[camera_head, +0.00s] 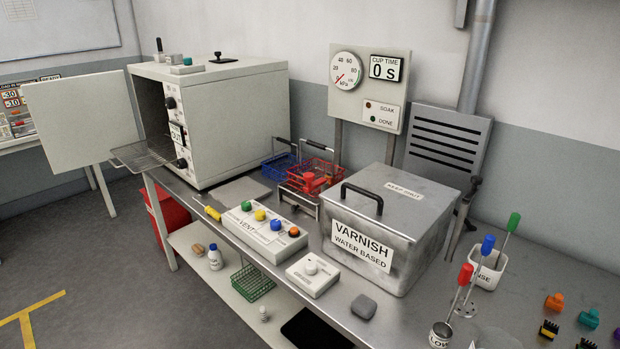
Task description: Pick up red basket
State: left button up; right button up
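The red wire basket (331,168) stands on the metal bench, between the large oven and the varnish tank. It has a dark raised handle. Something red lies inside it, too small to make out. A blue wire basket (275,168) stands close beside it on the left and behind, also with a dark handle. A metal stand shows just below the front of the red basket, and the tank's left side is near its right edge. Neither of my grippers is in view.
The lidded varnish tank (383,228) is right of the baskets. The oven (232,115) has its door open at left. A button box (263,232) and a small white box (312,274) stand in front. Screwdriver-like tools (477,265) stand upright at right.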

aim_at(316, 145)
jog(key=i+j, duration=0.4)
jog(key=i+j+z, duration=0.25)
jog(key=z, duration=0.25)
jog(key=i+j+z, duration=0.25)
jog(key=j+z, duration=0.2)
jog(key=l, duration=0.05)
